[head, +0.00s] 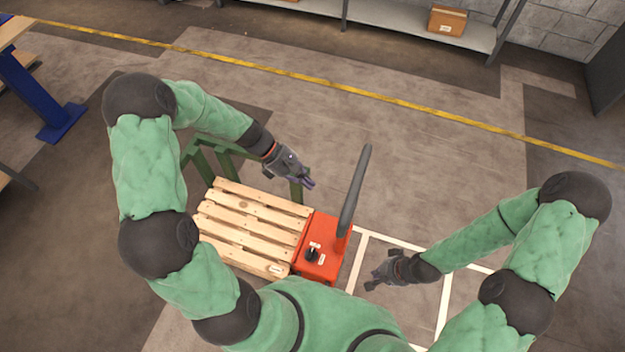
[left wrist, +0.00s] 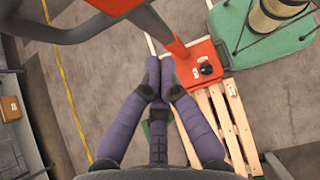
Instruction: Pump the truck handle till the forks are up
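The red pallet truck (head: 322,252) stands at the right end of a wooden pallet (head: 250,222). Its dark handle (head: 354,192) rises from the red body, tilted slightly. In the left wrist view the handle (left wrist: 160,28) passes beyond my fingertips, with a loop at top left. The forks are hidden by the pallet, so their height does not show. My right gripper (head: 374,279) is open and empty over the floor, right of the truck body.
A green frame (head: 195,158) stands behind the pallet. White lines (head: 445,300) mark the floor at right. A yellow line (head: 400,102) crosses the clear floor behind. A shelf (head: 400,22) with a cardboard box (head: 447,20) stands at the back wall, and a blue post (head: 35,95) at far left.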

